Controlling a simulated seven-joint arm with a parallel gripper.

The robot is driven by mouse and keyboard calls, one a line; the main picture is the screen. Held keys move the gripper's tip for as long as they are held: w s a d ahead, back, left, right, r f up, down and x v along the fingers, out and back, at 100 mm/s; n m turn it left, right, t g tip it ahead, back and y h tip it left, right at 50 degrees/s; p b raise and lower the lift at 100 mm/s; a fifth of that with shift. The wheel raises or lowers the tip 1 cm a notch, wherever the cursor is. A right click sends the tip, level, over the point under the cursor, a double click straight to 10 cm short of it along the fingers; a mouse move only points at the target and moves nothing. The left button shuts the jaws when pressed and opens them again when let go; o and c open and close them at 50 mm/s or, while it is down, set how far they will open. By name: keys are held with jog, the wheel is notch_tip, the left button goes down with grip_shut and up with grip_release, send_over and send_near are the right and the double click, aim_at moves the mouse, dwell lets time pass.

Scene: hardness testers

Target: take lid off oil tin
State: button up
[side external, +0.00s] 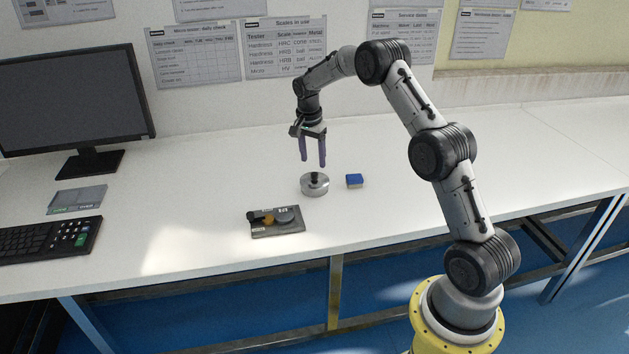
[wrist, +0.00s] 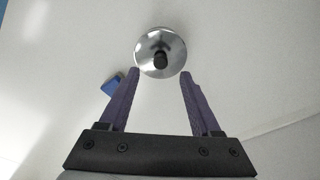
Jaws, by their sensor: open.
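The oil tin (side external: 314,187) is a small round silver tin standing on the white bench, near the middle of the side view. Its lid (wrist: 148,60) shows from above in the wrist view as a shiny disc with a dark knob (wrist: 160,58) at its centre. The lid sits on the tin. My gripper (side external: 314,165) has two purple fingers pointing down and is above the tin, apart from it. In the wrist view my gripper (wrist: 160,72) is open and empty, with the lid just beyond and between the fingertips.
A small blue block (side external: 355,181) lies just right of the tin. A grey tray (side external: 290,234) with small parts lies in front. A monitor (side external: 75,95), keyboard (side external: 45,240) and flat grey box (side external: 77,199) are at the left. The bench right of the block is clear.

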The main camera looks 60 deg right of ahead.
aim_at(314, 174)
jog(key=shift+d+f, duration=0.25)
jog(key=shift+f, duration=1.2)
jog(key=shift+d+f, duration=0.2)
jog(key=shift+f, duration=1.25)
jog(key=shift+c, duration=0.2)
grip_shut()
